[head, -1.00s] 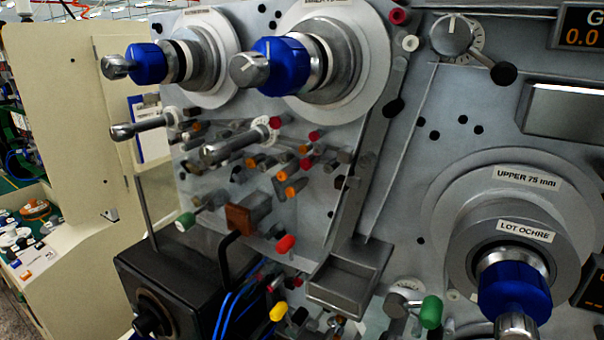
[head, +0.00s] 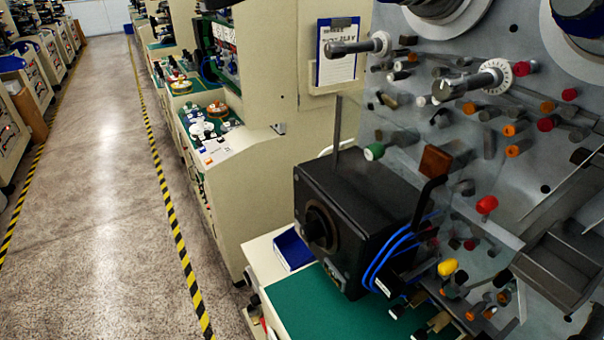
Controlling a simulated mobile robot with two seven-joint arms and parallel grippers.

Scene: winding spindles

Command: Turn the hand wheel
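No part is plainly marked as the hand wheel. A round black knob (head: 320,226) sits on the front left face of a black box (head: 362,205) in the head view. I cannot tell whether this knob is the hand wheel. Neither of my grippers is in the head view.
The grey machine panel (head: 530,115) with several coloured pegs fills the right. A green mat (head: 345,315) and a blue tray (head: 292,249) lie below the black box. A clear aisle floor (head: 95,190) with yellow-black stripes runs along the left, beside cream cabinets (head: 235,200).

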